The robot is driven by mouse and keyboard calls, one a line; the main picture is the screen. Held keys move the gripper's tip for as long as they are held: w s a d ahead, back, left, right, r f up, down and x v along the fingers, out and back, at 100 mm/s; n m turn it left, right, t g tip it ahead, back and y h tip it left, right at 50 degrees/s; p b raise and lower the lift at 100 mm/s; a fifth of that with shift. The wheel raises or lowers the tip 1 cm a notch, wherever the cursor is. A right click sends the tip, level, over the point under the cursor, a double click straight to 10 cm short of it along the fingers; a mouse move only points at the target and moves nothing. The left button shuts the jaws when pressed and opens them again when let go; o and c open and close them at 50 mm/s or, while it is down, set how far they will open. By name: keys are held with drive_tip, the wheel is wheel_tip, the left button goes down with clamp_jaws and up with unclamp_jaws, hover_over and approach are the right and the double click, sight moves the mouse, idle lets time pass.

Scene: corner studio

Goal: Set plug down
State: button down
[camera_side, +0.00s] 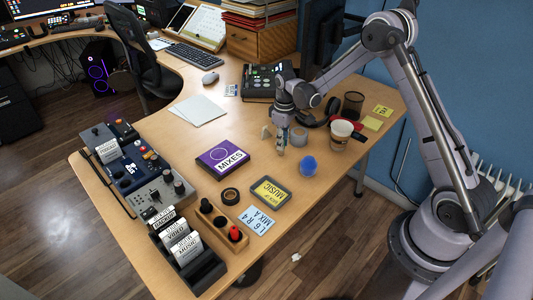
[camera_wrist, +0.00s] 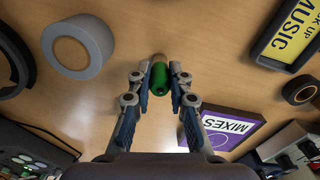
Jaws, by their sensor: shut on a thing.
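My gripper (camera_side: 281,145) points down over the middle of the desk, its tips close to the wooden surface. In the wrist view my gripper (camera_wrist: 160,80) is shut on a green plug (camera_wrist: 159,81) with a brownish end. In the side view the plug is mostly hidden by the fingers, and I cannot tell whether it touches the desk. A wooden block (camera_side: 222,226) near the front edge holds black and red plugs (camera_side: 235,233).
A grey tape roll (camera_side: 299,136), blue ball (camera_side: 308,166) and paper cup (camera_side: 341,132) stand right of my gripper. The purple MIXES box (camera_side: 222,157) lies left. A yellow MUSIC case (camera_side: 271,192) lies in front. Bare desk shows between them.

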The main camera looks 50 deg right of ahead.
drive_tip(key=shift+f, duration=0.15)
drive_tip(key=c, duration=1.3)
unclamp_jaws()
drive_tip(key=shift+o, duration=0.2)
wheel_tip(320, 180, up, 12)
drive_tip(key=s+a+r+m+t, duration=0.1)
drive_tip(key=s+a+r+t, duration=0.2)
drive_tip(key=s+a+r, duration=0.55)
drive_tip(key=s+a+m+t, duration=0.2)
drive_tip(key=s+a+t, duration=0.1)
drive_tip(key=s, duration=0.9)
drive_tip(key=shift+a+r+t, duration=0.3)
drive_tip(key=shift+r+t, duration=0.15)
drive_tip(key=shift+t, duration=0.15)
